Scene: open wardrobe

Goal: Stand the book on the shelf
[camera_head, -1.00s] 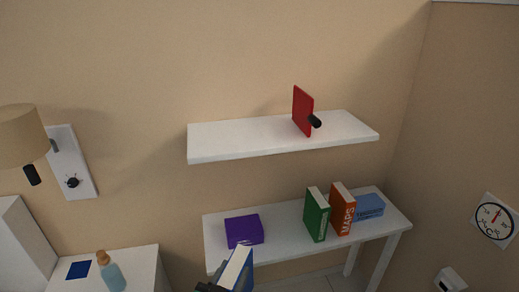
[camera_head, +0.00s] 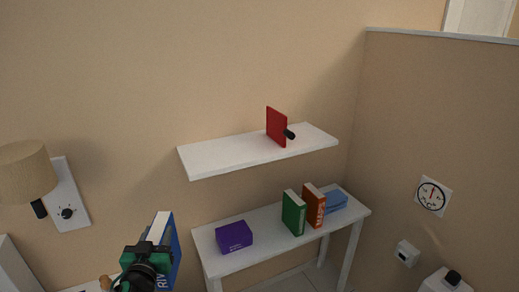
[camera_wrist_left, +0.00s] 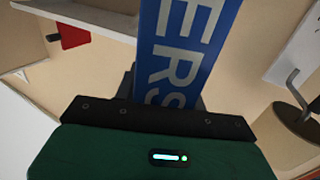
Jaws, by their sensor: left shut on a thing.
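My left gripper (camera_head: 146,262) is shut on a blue book (camera_head: 172,246) with white pages and white letters on its spine. The book is upright, slightly tilted, in the air to the left of the lower table in the head view. It also shows in the left wrist view (camera_wrist_left: 188,50), rising from between the fingers. The white wall shelf (camera_head: 215,157) is above and to the right of the gripper. A red bookend-like plate (camera_head: 276,127) with a black knob stands on the shelf. My right gripper is not in view.
A white table (camera_head: 265,256) below the shelf holds a purple box (camera_head: 234,237), a green book (camera_head: 294,212), an orange book (camera_head: 314,205) and a blue book lying flat (camera_head: 335,200). A lamp (camera_head: 27,171) is at the left. The shelf's left part is bare.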

